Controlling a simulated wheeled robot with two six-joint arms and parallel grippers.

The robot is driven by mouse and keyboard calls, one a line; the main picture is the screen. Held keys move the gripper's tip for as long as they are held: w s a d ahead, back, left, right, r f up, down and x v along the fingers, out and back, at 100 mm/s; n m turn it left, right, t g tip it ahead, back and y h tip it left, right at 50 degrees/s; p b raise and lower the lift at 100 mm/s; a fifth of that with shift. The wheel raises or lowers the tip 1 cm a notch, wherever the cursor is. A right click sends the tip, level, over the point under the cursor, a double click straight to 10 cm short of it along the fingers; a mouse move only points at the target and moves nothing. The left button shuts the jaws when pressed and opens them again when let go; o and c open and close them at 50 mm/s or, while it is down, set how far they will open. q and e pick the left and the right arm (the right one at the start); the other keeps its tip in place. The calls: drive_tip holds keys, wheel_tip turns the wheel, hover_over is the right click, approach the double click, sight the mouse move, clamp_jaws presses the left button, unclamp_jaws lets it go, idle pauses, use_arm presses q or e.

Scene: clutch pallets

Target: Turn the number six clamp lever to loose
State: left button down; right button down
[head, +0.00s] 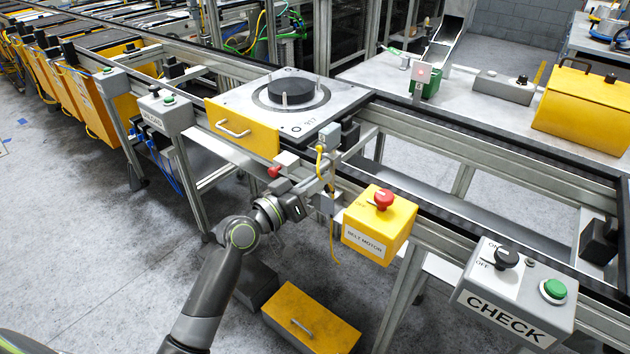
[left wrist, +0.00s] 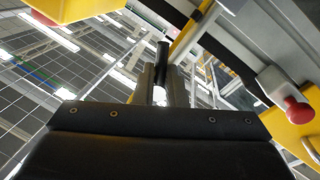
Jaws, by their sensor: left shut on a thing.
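My left gripper (head: 316,187) is at the front rail, below a small grey box with a yellow cable and left of the yellow belt motor box. In the left wrist view its two fingers (left wrist: 160,90) are closed around a dark rod (left wrist: 163,50), which appears to be the clamp lever. In the head view the gripper and cable largely hide this lever. My right gripper is not in view.
A red knob (head: 274,171) sticks out close left of the gripper. The belt motor box (head: 378,226) with its red button is close right. The pallet (head: 262,108) marked 917 sits above on the conveyor. A yellow box (head: 310,318) lies below.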

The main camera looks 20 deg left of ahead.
use_arm(q)
drive_tip(key=shift+s+d+r+n+t+y+p, duration=0.15)
drive_tip(key=shift+r+n+t+y+p, duration=0.35)
drive_tip(key=shift+n, duration=1.5)
drive_tip(key=shift+d+r+n+t+y+p, duration=0.2)
drive_tip(key=shift+n+p, duration=0.5)
drive_tip(key=shift+n, duration=1.3)
drive_tip(key=shift+s+d+r+n+t+y+p, duration=0.15)
drive_tip(key=shift+n+t+p, duration=0.4)
drive_tip(key=shift+n, duration=1.45)
drive_tip(key=shift+w+y, duration=0.1)
drive_tip(key=shift+y, duration=0.15)
drive_tip(key=c, duration=1.5)
unclamp_jaws()
drive_tip(key=shift+c, duration=0.2)
drive_tip(key=shift+o, duration=0.2)
drive_tip(key=shift+f, duration=0.15)
